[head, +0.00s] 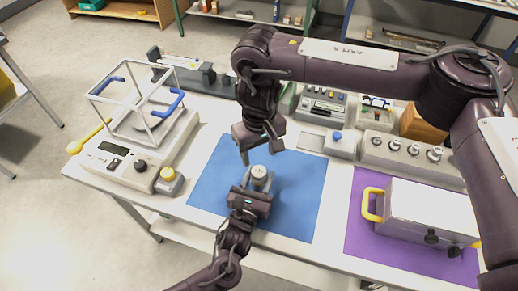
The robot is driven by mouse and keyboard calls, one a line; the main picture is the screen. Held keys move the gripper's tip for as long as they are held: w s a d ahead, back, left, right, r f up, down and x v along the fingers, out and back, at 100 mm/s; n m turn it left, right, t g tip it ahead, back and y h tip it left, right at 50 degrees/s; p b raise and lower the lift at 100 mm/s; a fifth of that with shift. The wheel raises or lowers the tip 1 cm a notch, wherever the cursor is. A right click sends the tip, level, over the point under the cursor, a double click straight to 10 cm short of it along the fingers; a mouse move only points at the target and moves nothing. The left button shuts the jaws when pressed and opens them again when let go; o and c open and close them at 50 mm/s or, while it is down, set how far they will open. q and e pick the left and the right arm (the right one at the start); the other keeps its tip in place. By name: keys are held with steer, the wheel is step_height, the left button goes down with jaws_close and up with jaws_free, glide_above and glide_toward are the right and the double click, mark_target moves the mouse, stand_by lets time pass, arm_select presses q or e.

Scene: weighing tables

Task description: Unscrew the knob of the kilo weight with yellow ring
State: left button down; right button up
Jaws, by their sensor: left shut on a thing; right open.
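A grey metal weight (259,172) stands on the blue mat (305,190). No yellow ring can be made out on it, and its lower part is hidden by my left gripper. My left gripper (257,183) comes from the front and is shut on the weight's body, one finger on each side. My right gripper (261,155) points down above and just behind the weight. It is open and empty, apart from the weight's top.
A balance (118,160) with a glass draft shield stands left, beside a yellow-topped block (169,178). A silver case (430,212) with yellow handles lies on a purple mat (362,240) at right. Several weights stand in a grey rack (408,155). The blue mat is otherwise clear.

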mark_target(259, 171)
step_height(259, 171, down, 8)
steer(key=shift+r, duration=0.15)
steer(key=shift+c, duration=0.2)
